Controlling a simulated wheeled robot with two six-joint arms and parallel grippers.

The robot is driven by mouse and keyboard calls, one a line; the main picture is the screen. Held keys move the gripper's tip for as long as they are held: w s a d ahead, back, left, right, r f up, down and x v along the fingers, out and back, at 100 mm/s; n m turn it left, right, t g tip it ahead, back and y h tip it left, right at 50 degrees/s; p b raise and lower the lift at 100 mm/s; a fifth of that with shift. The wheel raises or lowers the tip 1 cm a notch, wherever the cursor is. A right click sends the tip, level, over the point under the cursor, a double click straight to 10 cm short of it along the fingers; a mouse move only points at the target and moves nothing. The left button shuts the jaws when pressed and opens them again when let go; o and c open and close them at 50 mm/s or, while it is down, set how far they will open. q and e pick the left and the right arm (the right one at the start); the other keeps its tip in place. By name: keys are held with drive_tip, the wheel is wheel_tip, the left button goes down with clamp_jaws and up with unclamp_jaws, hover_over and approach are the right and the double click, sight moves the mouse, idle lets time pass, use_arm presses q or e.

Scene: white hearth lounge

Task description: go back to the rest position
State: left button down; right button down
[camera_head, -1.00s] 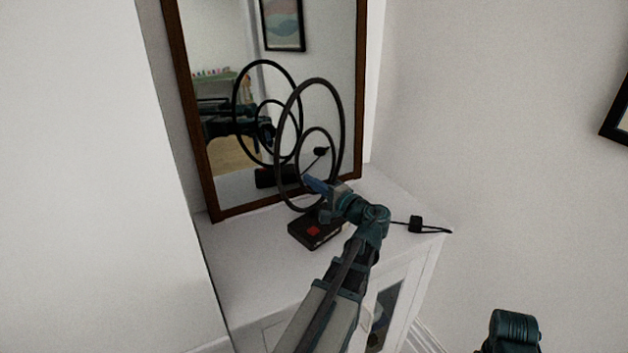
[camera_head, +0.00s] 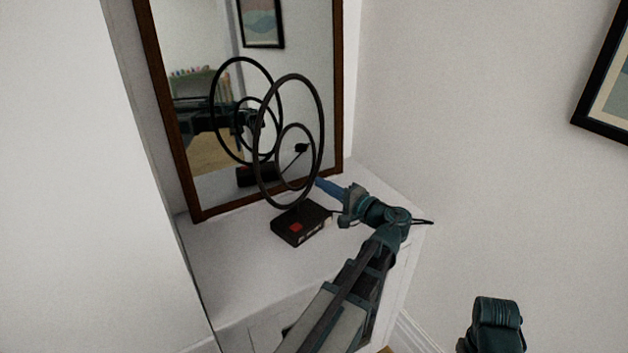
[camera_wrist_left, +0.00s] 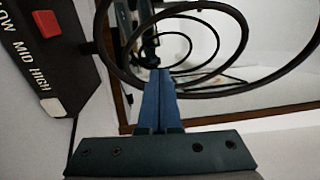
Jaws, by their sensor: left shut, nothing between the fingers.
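My left gripper (camera_head: 322,184) is shut and empty, its blue fingers pressed together just right of the black rings, above the white cabinet top. In the left wrist view its closed fingers (camera_wrist_left: 159,100) point toward the rings; I cannot tell whether they touch. The black ringed device (camera_head: 301,223) stands upright on the cabinet, with a large and a small ring over a box base. The base (camera_wrist_left: 40,62) has a red button and LOW, MID, HIGH lettering in the left wrist view. Part of my right arm shows at bottom right; its gripper is out of frame.
A wood-framed mirror (camera_head: 179,130) stands behind the device and reflects it and my arms. The white cabinet (camera_head: 235,265) sits in a corner between white walls. A black cord end lies near its right edge. A framed picture (camera_head: 592,118) hangs at right.

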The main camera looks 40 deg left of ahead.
use_arm(q)
drive_tip(key=shift+d, duration=0.25)
drive_tip(key=s+d+f+g+h+p, duration=0.1)
drive_tip(key=s+d+f+h+p, duration=0.2)
drive_tip(key=d, duration=0.9)
drive_tip(key=s+d+f+m+g+h+p, duration=0.1)
drive_tip(key=s+d+f+h+p, duration=0.3)
drive_tip(key=s+d+h, duration=0.3)
drive_tip(key=s+d+f+m+h+p, duration=0.1)
drive_tip(key=s+d+f+h+p, duration=0.3)
drive_tip(key=d, duration=1.2)
drive_tip(key=h, duration=0.2)
drive_tip(key=shift+s+d+g+h, duration=0.3)
drive_tip(key=shift+s+d+g, duration=0.1)
